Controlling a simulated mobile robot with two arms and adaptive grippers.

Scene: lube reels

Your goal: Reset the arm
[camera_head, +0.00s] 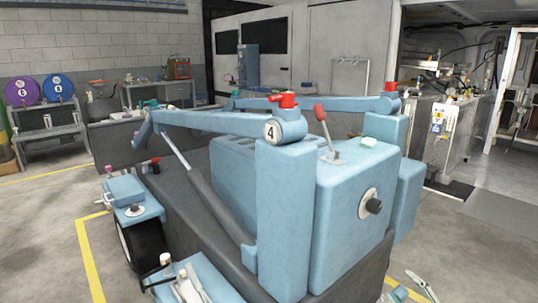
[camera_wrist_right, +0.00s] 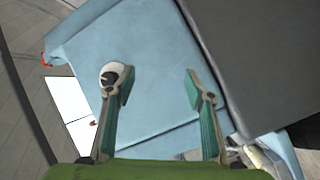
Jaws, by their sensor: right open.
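A blue machine (camera_head: 340,215) fills the middle of the head view. Its long blue lever arm (camera_head: 205,122) carries a round "4" label and a red knob on top. A short lever with a red handle (camera_head: 320,114) stands tilted on top. My right gripper (camera_head: 411,287) is at the bottom right edge of the head view, low beside the machine. In the right wrist view the right gripper (camera_wrist_right: 158,86) is open and empty, with a blue surface behind its fingers. A black knob on a white disc (camera_wrist_right: 112,76) shows beside the left finger. My left gripper is out of view.
A second blue arm (camera_head: 320,103) lies behind the first. Smaller blue machine parts (camera_head: 128,200) are at the left. A rack with purple and blue reels (camera_head: 58,87) and a workbench (camera_head: 160,92) stand at the back. Grey floor with yellow lines (camera_head: 90,262) is clear at the left.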

